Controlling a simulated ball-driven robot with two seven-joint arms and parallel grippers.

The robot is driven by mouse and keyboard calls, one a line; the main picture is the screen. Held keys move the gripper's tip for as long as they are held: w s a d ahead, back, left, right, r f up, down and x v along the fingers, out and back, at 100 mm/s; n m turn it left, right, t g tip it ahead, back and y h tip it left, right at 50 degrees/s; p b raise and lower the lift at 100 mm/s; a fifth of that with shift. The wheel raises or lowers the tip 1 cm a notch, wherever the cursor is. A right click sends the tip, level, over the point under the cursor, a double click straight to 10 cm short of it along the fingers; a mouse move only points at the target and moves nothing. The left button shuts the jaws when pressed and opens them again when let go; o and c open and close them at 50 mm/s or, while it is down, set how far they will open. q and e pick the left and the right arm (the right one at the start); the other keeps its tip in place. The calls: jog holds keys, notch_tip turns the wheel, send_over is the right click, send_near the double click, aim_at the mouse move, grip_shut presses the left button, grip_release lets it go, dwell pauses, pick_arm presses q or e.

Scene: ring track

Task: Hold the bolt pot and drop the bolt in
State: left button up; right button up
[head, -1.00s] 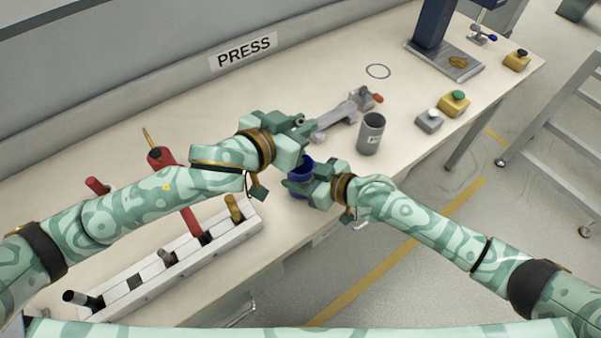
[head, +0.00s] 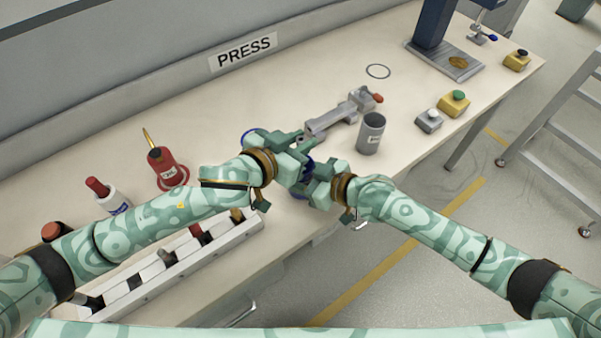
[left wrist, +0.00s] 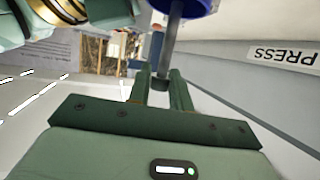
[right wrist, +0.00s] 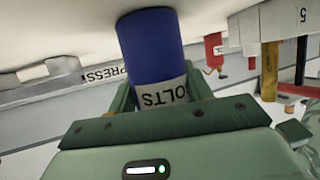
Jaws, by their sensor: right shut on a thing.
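The blue bolt pot (right wrist: 151,45), with a white BOLTS label, stands between the fingers of my right gripper (head: 312,184), which is shut on it. In the head view the grippers hide most of the pot (head: 309,166). My left gripper (head: 299,153) is close to it, on its far left side. In the left wrist view a thin grey shaft (left wrist: 170,45), apparently the bolt, has its dark end between the left fingertips (left wrist: 160,82) and runs toward the blue pot (left wrist: 195,6). Whether the fingers press on it, or it reaches inside the pot, I cannot tell.
A grey cup (head: 371,134) stands right of the grippers, with a grey tool (head: 345,113) behind it. A red bottle (head: 165,170) and a white slotted rack (head: 160,272) are at left. Button boxes (head: 453,104) and the press (head: 435,45) are at right.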

pick_arm(q)
jog(key=o, duration=0.4)
jog(key=shift+c, duration=0.2)
jog(key=v, duration=1.2)
pick_arm(e)
jog(key=o, duration=1)
